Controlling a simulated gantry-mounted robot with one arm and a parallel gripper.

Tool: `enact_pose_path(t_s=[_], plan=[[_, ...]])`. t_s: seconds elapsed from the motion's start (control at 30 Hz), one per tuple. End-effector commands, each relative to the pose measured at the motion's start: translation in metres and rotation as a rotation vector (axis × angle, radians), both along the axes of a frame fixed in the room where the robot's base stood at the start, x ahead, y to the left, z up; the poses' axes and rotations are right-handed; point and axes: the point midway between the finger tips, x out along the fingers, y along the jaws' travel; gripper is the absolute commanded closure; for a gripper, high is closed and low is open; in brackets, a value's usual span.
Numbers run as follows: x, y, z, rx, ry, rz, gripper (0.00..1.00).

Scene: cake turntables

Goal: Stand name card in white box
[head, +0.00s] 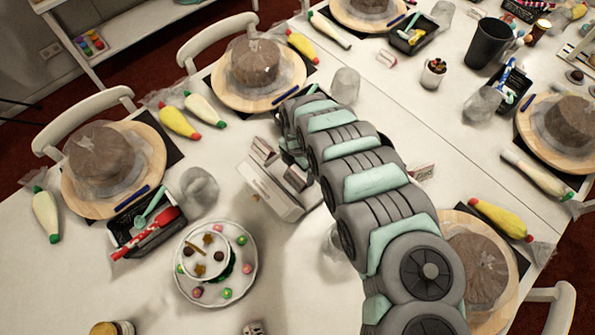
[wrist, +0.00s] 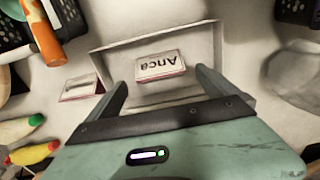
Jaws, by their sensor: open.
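The white box (head: 262,193) stands on the table in the head view, just left of my arm. In the wrist view its pale walls (wrist: 200,42) surround a white name card (wrist: 160,67) with red edges, lettered "Anca" and upside down in that view. The card appears to be inside the box; I cannot tell if it stands or leans. My gripper (wrist: 163,85) is open, its two fingers spread on either side of the card with gaps visible. In the head view my gripper (head: 280,165) is at the box, partly hidden by my arm.
Another red-edged card (wrist: 80,87) lies left of the box in the wrist view. In the head view, a plate with a small decorated cake (head: 244,285), a black tray (head: 122,235) and cake turntables (head: 70,196) stand nearby. Clear glasses (head: 200,187) are close.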

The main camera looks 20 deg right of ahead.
Motion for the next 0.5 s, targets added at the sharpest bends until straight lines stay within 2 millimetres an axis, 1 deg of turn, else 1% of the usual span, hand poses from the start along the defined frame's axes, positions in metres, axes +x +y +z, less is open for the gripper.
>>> enact_pose_path(t_s=[0.03, 0.1, 0.3, 0.4, 0.5], plan=[[0.0, -0.004, 0.014, -0.007, -0.001, -0.001, 0.02], [0.001, -0.004, 0.029, -0.006, -0.003, -0.001, 0.02], [0.001, -0.003, 0.059, -0.006, -0.004, -0.001, 0.02], [0.001, -0.002, 0.067, -0.003, -0.002, -0.001, 0.02], [0.0, -0.001, 0.07, -0.002, -0.001, -0.001, 0.02]])
